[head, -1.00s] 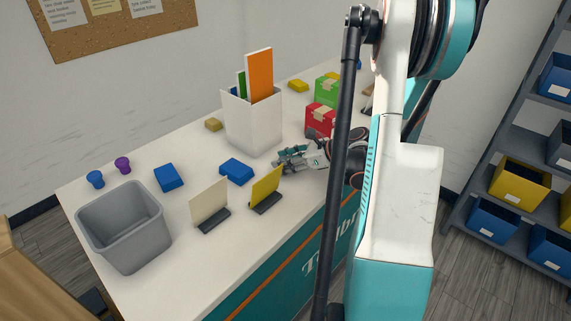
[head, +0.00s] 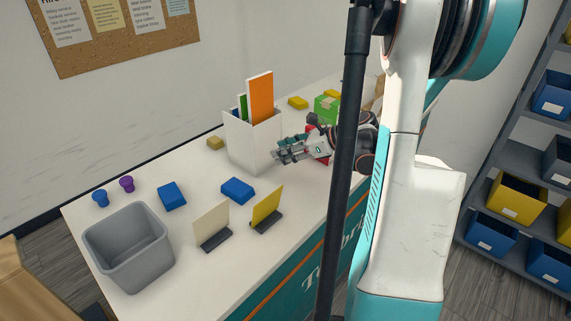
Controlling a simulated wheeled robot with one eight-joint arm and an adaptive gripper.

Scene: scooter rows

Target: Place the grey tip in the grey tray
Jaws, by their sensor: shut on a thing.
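The grey tray (head: 128,248) is a deep, open grey bin at the near left end of the white table, and the inside that shows is empty. My gripper (head: 279,152) is at the front right of the white holder, right of the tray and apart from it. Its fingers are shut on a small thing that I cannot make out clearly. I see no grey tip apart from it on the table.
The white holder (head: 250,145) with upright boards stands beside my gripper. A cream card (head: 211,224) and a yellow card (head: 266,206) stand between gripper and tray. Blue blocks (head: 238,189) and purple (head: 127,183) and blue (head: 100,197) pieces lie behind.

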